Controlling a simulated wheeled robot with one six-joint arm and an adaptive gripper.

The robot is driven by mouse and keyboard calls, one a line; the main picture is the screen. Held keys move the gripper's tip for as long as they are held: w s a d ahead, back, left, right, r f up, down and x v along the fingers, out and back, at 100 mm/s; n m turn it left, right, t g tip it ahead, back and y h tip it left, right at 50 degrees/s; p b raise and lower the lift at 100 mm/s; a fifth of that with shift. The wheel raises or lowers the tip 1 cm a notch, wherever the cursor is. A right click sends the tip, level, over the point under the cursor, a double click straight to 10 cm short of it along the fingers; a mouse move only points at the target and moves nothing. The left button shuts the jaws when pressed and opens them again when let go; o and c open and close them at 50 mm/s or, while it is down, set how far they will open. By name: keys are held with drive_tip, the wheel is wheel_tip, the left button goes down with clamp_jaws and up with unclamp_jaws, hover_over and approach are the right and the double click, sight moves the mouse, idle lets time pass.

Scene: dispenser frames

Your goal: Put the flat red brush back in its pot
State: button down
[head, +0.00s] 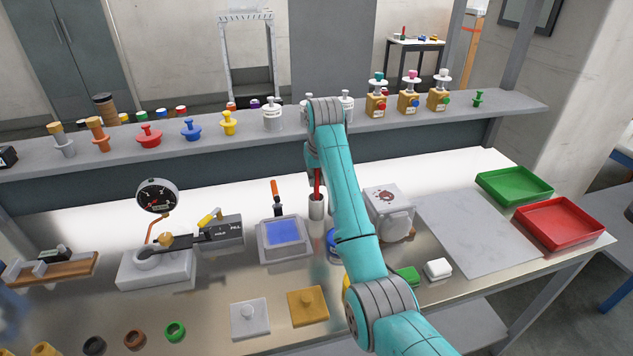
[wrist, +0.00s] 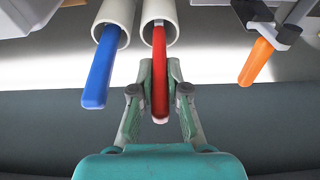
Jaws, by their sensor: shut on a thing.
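The red brush (wrist: 159,88) is between the two fingers of my gripper (wrist: 160,72), which is shut on its handle. Its far end reaches into the mouth of a pale round pot (wrist: 160,12) in the wrist view. In the head view the red handle (head: 317,184) stands upright above a grey pot (head: 316,209), and its lower end is inside the rim. The brush's head is hidden. My arm covers most of the gripper in the head view. A second pale pot (wrist: 117,12) beside it holds a blue handle (wrist: 100,70).
An orange-handled tool (head: 276,192) stands left of the pot, behind a tray with a blue pad (head: 283,232). A white box (head: 388,212) stands to the right. The shelf (head: 240,140) with several bottles runs behind. Bare grey mat (head: 478,232) lies further right.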

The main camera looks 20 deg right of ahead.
drive_tip(key=shift+f, duration=0.65)
drive_tip(key=c, duration=1.2)
unclamp_jaws()
